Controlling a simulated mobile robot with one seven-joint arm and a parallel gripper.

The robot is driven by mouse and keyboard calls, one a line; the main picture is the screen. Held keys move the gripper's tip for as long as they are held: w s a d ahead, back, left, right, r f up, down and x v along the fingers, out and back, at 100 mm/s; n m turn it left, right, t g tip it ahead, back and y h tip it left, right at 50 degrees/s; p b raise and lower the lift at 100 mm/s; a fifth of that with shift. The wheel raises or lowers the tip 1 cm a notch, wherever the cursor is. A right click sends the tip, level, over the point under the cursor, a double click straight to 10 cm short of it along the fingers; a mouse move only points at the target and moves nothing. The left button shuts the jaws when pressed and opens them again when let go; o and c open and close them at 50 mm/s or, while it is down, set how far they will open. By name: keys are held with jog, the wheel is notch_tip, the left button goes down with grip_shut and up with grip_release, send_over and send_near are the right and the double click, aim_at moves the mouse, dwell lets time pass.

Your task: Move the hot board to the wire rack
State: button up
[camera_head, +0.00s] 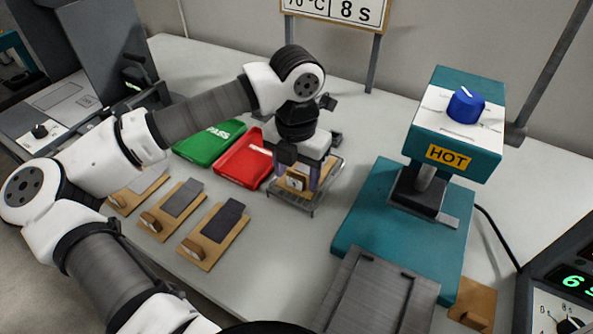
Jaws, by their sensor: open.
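A wooden board (289,195) with a small block handle lies on the wire rack (298,206) in the middle of the table. My gripper (301,181) points down over the rack, open, with its fingers on either side of the board's handle. Whether the fingers touch it is unclear. My gripper hides much of the board and of the rack. The teal heat press (395,205) with the HOT label stands to the right, and no board shows under its head.
Several wooden boards with grey strips, such as one (207,249), lie at the left. Green PASS (208,142) and red (244,160) trays lie behind. A dark grey tray (378,297) and another wooden piece (474,303) are at the front right. A sign stands at the back.

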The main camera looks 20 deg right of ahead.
notch_tip(320, 180, up, 12)
jog(key=shift+f, duration=0.25)
jog(key=shift+s, duration=0.1)
dwell(0.4)
